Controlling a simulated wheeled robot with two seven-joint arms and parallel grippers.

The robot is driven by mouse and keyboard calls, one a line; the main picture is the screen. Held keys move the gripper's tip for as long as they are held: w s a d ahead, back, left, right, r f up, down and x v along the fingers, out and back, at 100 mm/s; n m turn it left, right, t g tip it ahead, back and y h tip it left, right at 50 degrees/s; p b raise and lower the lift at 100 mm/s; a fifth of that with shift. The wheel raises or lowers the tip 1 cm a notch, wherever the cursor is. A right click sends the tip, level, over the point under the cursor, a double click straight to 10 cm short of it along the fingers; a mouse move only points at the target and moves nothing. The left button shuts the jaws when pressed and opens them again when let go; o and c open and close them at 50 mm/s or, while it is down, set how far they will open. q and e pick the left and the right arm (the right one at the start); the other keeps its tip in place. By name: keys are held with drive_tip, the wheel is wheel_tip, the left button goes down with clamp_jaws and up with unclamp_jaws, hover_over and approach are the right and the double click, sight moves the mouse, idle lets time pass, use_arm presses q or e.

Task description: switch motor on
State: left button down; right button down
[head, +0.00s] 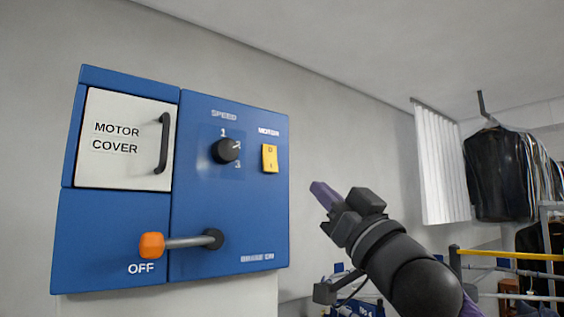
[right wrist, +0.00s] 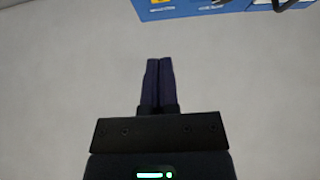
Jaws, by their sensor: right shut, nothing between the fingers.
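A blue control box (head: 225,190) hangs on the wall at the left of the head view. Its yellow motor rocker switch (head: 270,158), marked O and I, sits at the upper right of the panel. A black speed knob (head: 226,150) is left of it. My right gripper (head: 318,190) is shut and empty, to the right of the box and a little below the switch, apart from it. In the right wrist view its fingers (right wrist: 159,85) are together, and part of the blue box (right wrist: 210,8) shows at the top edge. My left gripper is not in view.
A lever with an orange grip (head: 152,245) sticks out at the box's lower part, by the word OFF. A white motor cover (head: 125,140) with a black handle is shut. Dark garments (head: 500,175) and a yellow rail (head: 510,254) are at the far right.

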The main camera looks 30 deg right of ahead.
sight(272, 162)
drive_tip(key=w+r+p, duration=0.1)
drive_tip(key=w+p, duration=0.1)
drive_tip(key=w, duration=0.1)
drive_tip(key=w+r+p, duration=0.1)
drive_tip(key=w+p, duration=0.1)
drive_tip(key=w, duration=0.1)
drive_tip(key=w+r+p, duration=0.2)
drive_tip(key=w, duration=0.2)
drive_tip(key=shift+a+r, duration=0.1)
drive_tip(key=shift+a, duration=0.3)
